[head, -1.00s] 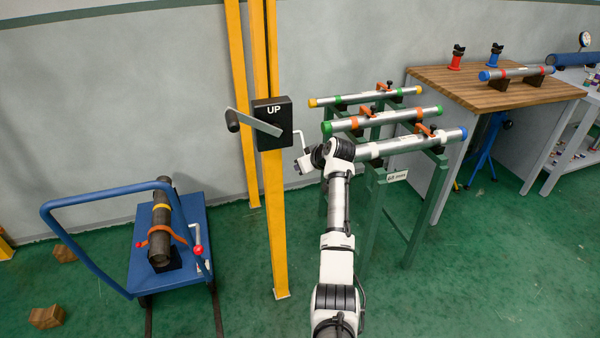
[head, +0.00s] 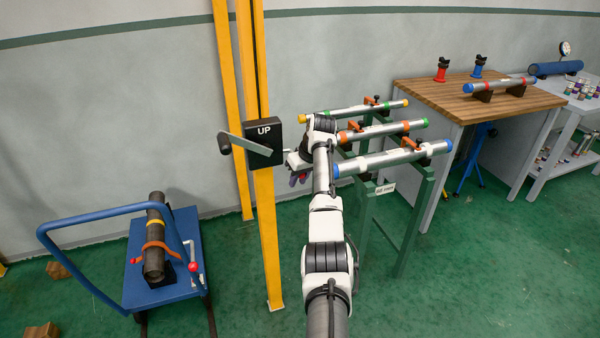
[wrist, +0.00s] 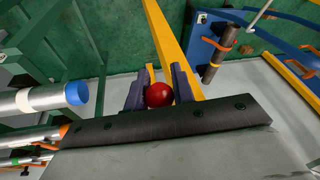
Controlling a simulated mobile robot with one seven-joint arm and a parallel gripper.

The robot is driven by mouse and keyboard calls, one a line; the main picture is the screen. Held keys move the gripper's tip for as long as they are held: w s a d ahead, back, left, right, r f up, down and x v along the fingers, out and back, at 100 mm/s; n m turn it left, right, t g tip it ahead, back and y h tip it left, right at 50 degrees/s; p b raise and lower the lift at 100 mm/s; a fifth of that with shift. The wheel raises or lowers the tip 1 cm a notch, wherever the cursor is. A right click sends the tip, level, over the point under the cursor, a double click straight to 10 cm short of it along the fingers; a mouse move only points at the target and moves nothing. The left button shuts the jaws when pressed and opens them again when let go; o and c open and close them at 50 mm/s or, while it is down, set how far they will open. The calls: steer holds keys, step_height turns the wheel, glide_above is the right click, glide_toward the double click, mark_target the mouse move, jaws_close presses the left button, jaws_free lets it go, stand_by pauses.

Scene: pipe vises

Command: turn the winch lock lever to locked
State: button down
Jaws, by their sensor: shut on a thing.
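The winch (head: 264,141) is a black box marked UP on a yellow post. Its grey crank with a dark grip (head: 224,143) sticks out at upper left. My gripper (head: 298,178) is just right of the box in the head view, fingers pointing down. In the wrist view, my gripper (wrist: 159,90) has its dark fingers shut on a red ball knob (wrist: 159,94), which appears to be the end of the lock lever. The lever's rod is hidden behind my gripper in the head view, so I cannot read its angle.
A green rack with several pipes (head: 392,160) stands close to the right of my arm. A blue trolley (head: 185,250) with a dark pipe is at left. A wooden workbench (head: 440,95) is at the back right. Green floor in front of the post is clear.

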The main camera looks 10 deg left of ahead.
stand_by(0.3)
steer(key=c, duration=1.2)
jaws_free()
steer(key=shift+r, duration=0.1)
steer(key=shift+r, duration=0.1)
steer(key=b+v, duration=0.2)
steer(key=v, duration=1.1)
steer(key=shift+r, duration=0.4)
steer(key=shift+w, duration=0.15)
